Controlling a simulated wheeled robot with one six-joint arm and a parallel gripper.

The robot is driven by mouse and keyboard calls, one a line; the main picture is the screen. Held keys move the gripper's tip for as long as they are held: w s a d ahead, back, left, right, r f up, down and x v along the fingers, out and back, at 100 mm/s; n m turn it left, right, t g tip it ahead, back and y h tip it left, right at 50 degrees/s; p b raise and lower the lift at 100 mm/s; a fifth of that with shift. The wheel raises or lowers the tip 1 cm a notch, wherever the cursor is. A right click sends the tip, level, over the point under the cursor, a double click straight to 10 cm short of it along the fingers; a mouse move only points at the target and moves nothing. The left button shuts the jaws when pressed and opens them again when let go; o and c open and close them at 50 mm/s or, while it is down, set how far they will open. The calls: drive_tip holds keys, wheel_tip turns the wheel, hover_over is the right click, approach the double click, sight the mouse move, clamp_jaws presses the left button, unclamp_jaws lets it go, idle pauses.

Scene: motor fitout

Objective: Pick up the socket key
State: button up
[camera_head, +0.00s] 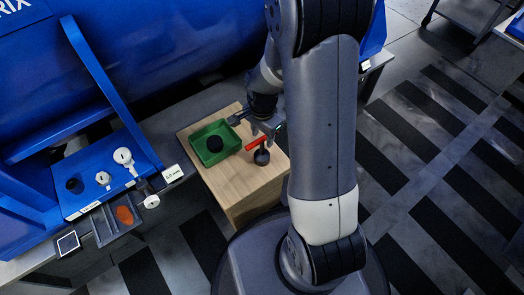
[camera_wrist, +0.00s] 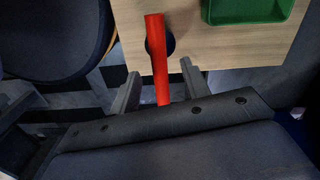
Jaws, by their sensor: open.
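The socket key appears to be the tool with a red bar handle (camera_head: 263,140) and a dark round part (camera_head: 262,157) below it, at the right side of the wooden block top. In the wrist view the red bar (camera_wrist: 157,55) runs lengthwise between the two fingers, over a dark round part (camera_wrist: 165,43) on the wood. My gripper (camera_head: 254,131) is above the block top at the red bar. In the wrist view my gripper (camera_wrist: 160,85) is open, with a finger on each side of the bar and gaps visible. I cannot tell its exact height over the bar.
A green tray (camera_head: 232,140) with a black round piece (camera_head: 214,144) stands on the wooden block (camera_head: 240,185), left of the red bar. Left of it is a blue panel (camera_head: 110,187) with white and black round parts, and a grey bin (camera_head: 103,226) with an orange item.

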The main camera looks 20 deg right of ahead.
sight(262, 149)
wheel_tip(262, 149, down, 5)
drive_tip(key=b, duration=0.2)
drive_tip(key=shift+f+b, duration=0.15)
drive_tip(key=shift+b, duration=0.15)
clamp_jaws()
idle(0.4)
